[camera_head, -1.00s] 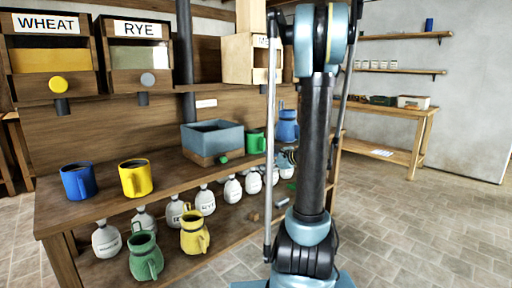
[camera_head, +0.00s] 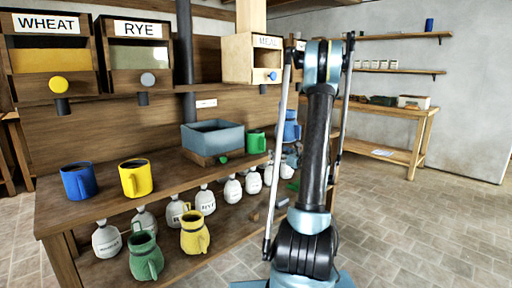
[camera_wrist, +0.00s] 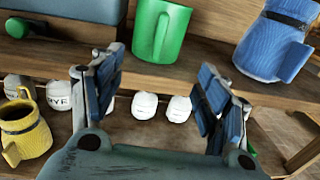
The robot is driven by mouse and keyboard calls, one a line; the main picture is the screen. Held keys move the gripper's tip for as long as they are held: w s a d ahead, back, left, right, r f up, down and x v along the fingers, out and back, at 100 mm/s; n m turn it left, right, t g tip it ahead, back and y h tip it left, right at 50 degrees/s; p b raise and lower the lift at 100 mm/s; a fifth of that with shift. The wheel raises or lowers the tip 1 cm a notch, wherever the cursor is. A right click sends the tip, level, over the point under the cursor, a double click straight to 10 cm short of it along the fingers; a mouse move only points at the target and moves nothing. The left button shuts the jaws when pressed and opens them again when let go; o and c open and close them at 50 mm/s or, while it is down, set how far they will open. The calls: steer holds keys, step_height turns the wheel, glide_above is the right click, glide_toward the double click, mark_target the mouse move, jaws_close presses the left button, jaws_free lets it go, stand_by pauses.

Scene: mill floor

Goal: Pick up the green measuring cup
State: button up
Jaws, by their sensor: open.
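The green measuring cup (camera_head: 256,142) stands upright on the bench top, right of a blue-grey bin. In the wrist view the green cup (camera_wrist: 160,32) is at the top middle, its handle facing the camera. My gripper (camera_wrist: 160,88) is open, its two blue-padded fingers spread with nothing between them. The cup appears beyond the fingertips, a little above the gap, and apart from them. In the head view my gripper is mostly hidden behind my arm.
A blue jug (camera_wrist: 272,45) stands close right of the cup; the bin (camera_head: 212,136) is left. Blue (camera_head: 78,181) and yellow (camera_head: 135,178) mugs stand further left. White sacks (camera_head: 205,199), a yellow jug (camera_head: 194,232) and a green jug (camera_head: 145,255) are on the lower shelf.

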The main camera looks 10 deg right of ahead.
mark_target(265, 147)
steer(key=x, duration=1.3)
steer(key=shift+w+a+r, duration=0.1)
steer(key=shift+w+a, duration=0.05)
steer(key=shift+a, duration=0.1)
jaws_close()
